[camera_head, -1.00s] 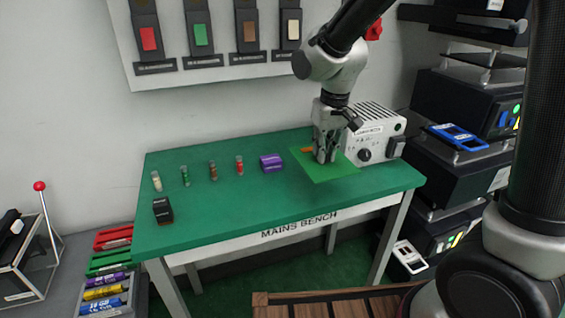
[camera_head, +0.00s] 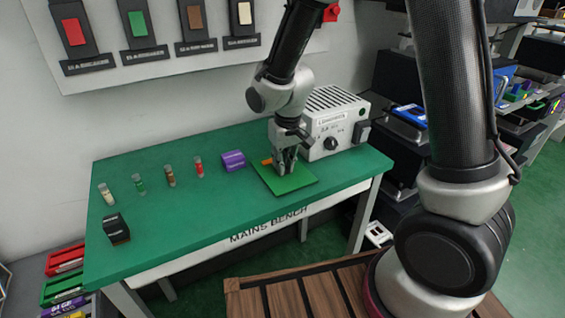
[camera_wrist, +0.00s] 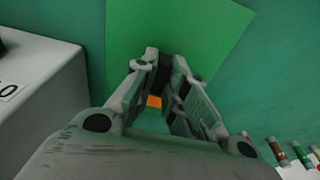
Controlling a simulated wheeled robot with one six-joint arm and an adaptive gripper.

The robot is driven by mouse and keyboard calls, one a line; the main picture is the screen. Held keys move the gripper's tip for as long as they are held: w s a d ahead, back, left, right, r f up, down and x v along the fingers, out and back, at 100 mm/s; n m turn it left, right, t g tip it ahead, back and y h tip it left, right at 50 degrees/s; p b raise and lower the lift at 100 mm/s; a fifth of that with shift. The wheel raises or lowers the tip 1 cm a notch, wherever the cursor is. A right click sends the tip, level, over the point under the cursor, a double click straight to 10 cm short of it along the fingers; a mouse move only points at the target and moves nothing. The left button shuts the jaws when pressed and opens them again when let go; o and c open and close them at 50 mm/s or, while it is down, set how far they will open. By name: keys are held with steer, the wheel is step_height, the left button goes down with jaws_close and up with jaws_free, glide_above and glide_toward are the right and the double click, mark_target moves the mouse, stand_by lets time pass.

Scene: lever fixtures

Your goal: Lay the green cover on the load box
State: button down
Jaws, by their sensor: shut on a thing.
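The green cover (camera_head: 297,184) is a thin flat square at the right part of the bench, in front of the load box. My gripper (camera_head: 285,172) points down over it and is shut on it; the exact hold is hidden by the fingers. In the wrist view the cover (camera_wrist: 210,30) spreads beyond the fingertips (camera_wrist: 160,62). I cannot tell if it touches the bench. The load box (camera_head: 322,106) is a pale box with a slotted top and a dark knob, standing behind and right of the cover. Its edge shows in the wrist view (camera_wrist: 40,80).
A small orange piece (camera_head: 267,161) shows beside the fingers. A purple block (camera_head: 233,160) stands left of the cover. Several small tubes (camera_head: 170,176) and a black block (camera_head: 116,229) stand farther left on the green bench (camera_head: 190,222). The bench's front middle is clear.

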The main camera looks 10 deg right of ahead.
mark_target(286, 168)
steer(key=shift+f, duration=0.15)
steer(key=c, duration=1.5)
jaws_free()
steer(key=shift+o, duration=0.2)
step_height(286, 168, up, 12)
steer(key=s, duration=0.2)
steer(key=s+d+r+m+t, duration=0.1)
steer(key=s+d+r, duration=0.3)
steer(key=d, duration=0.3)
steer(key=s+d+r+m, duration=0.1)
steer(key=s+d+r, duration=0.35)
steer(key=d, duration=0.35)
steer(key=s+d+r+m+t, duration=0.1)
steer(key=s+d+r, duration=0.1)
steer(key=s+d, duration=0.4)
steer(key=s, duration=0.4)
steer(key=shift+s+d, duration=0.15)
steer(key=shift+d, duration=0.1)
